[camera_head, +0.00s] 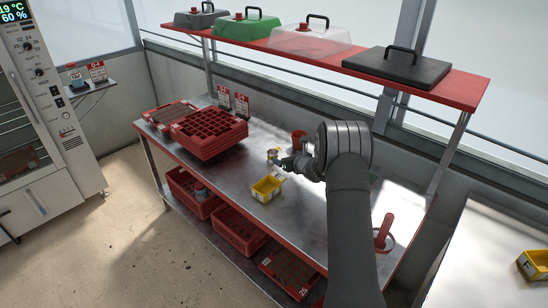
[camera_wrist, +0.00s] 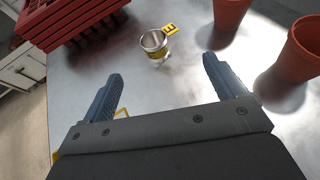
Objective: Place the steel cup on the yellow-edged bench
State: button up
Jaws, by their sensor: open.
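The steel cup (camera_wrist: 152,42) stands upright on the metal bench in the wrist view, with a yellow band and a yellow tag marked E. In the head view the cup (camera_head: 272,154) is small, just left of my gripper (camera_head: 280,163). In the wrist view my gripper (camera_wrist: 160,68) is open and empty, its two fingers spread, with the cup beyond the tips and apart from them. The metal bench (camera_head: 228,197) has red edges. A pale bench (camera_head: 478,262) shows at the lower right; I cannot make out a yellow edge on it.
A red crate (camera_wrist: 68,20) is left of the cup; terracotta pots (camera_wrist: 294,62) are at right. A yellow bin (camera_head: 267,188) stands near the front edge. A red shelf (camera_head: 455,92) with lidded trays overhangs the back. Another yellow bin (camera_head: 534,265) sits on the pale bench.

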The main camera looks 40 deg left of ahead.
aim_at(274, 151)
jog(key=a+f+t, duration=0.1)
jog(key=a, duration=0.1)
jog(key=w+a+m, duration=0.1)
jog(key=a, duration=0.1)
jog(key=a+f+t+h, duration=0.1)
jog(key=a, duration=0.1)
jog(key=shift+w+a+f+m+t, duration=0.2)
jog(key=shift+w+f+m+t, duration=0.1)
jog(key=shift+f+m, duration=0.1)
jog(key=shift+a+f+h, duration=0.3)
jog(key=shift+a+f, duration=0.05)
jog(key=shift+a, duration=0.15)
jog(key=shift+x, duration=3.6)
jog(key=shift+r, duration=0.1)
jog(key=c, duration=1.1)
jog(key=shift+c, duration=0.2)
jog(key=shift+r, duration=0.1)
